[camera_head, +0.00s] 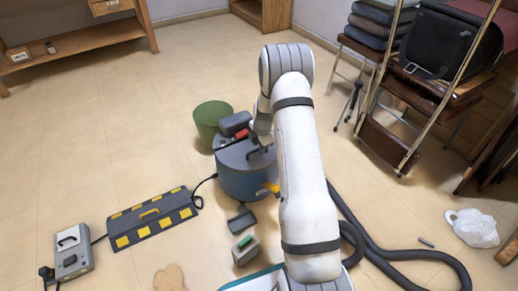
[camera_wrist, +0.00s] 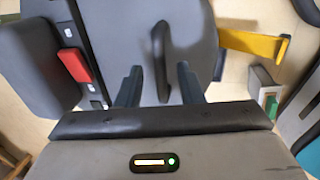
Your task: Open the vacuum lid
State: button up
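The vacuum (camera_head: 240,182) is a blue-grey drum standing on the floor in the head view. Its grey lid (camera_wrist: 120,25) fills the upper middle of the wrist view. A dark curved handle (camera_wrist: 161,50) stands on the lid. My gripper (camera_wrist: 159,70) is open, with one dark finger on each side of the handle's near end. Gaps show between the handle and both fingers; I cannot tell how deep the fingers reach. A red switch (camera_wrist: 74,66) and a dark box (camera_wrist: 35,62) are on the lid's left. A yellow latch (camera_wrist: 255,45) sticks out at the right.
A green bin (camera_head: 212,122) stands behind the vacuum. A black hose (camera_head: 375,248) curls right. Stacked chairs (camera_head: 420,85) stand back right.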

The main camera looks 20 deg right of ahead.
jog(key=shift+f, duration=0.25)
grip_shut()
dwell(0.5)
